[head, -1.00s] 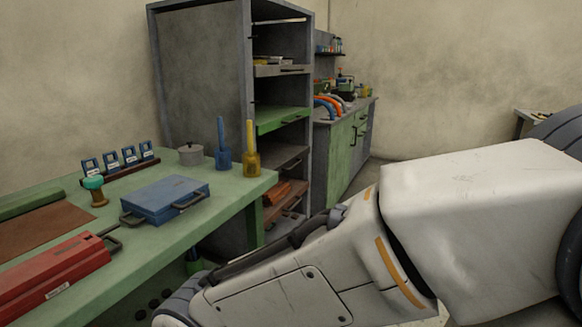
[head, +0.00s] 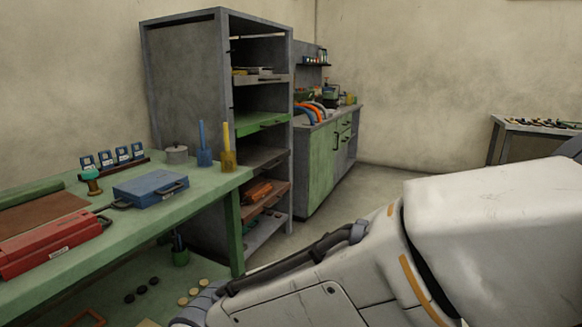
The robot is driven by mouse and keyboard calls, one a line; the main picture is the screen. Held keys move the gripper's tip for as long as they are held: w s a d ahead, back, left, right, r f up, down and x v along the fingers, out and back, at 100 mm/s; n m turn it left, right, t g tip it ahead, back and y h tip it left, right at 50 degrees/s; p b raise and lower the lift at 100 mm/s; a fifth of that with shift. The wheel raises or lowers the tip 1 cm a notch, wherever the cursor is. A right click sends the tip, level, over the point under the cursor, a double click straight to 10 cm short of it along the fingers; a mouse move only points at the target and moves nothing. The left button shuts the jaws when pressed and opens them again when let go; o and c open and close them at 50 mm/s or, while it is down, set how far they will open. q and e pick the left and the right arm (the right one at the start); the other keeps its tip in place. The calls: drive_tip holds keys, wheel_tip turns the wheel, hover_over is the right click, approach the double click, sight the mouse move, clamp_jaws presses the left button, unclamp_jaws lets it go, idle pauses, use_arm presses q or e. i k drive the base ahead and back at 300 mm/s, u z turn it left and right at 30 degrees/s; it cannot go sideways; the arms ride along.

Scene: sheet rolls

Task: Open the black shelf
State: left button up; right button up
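A tall dark grey cabinet (head: 185,90) stands against the wall, left of centre, with its open side facing right. It holds several pull-out shelves: a light grey one (head: 262,79) at the top, a green one (head: 260,122), a dark grey-black one (head: 262,158) below it, and a reddish-brown one (head: 268,197) lower down. The dark shelf appears pushed in or nearly so; the angle makes this hard to tell. A white arm of mine crosses the lower right. Neither gripper shows.
A green workbench (head: 140,220) on the left carries a blue case (head: 150,189), a red toolbox (head: 50,247) and brushes in pots. A green-doored counter (head: 321,165) stands behind the cabinet. Open floor (head: 375,185) lies right of it. A tool table (head: 515,128) is at far right.

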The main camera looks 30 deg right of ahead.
sight(260, 158)
drive_tip(key=z, duration=0.8)
drive_tip(key=i, duration=0.8)
drive_tip(key=z, duration=1)
drive_tip(key=i, duration=2.1)
drive_tip(key=u, duration=1.3)
drive_tip(key=i, duration=0.5)
drive_tip(key=u, duration=0.4)
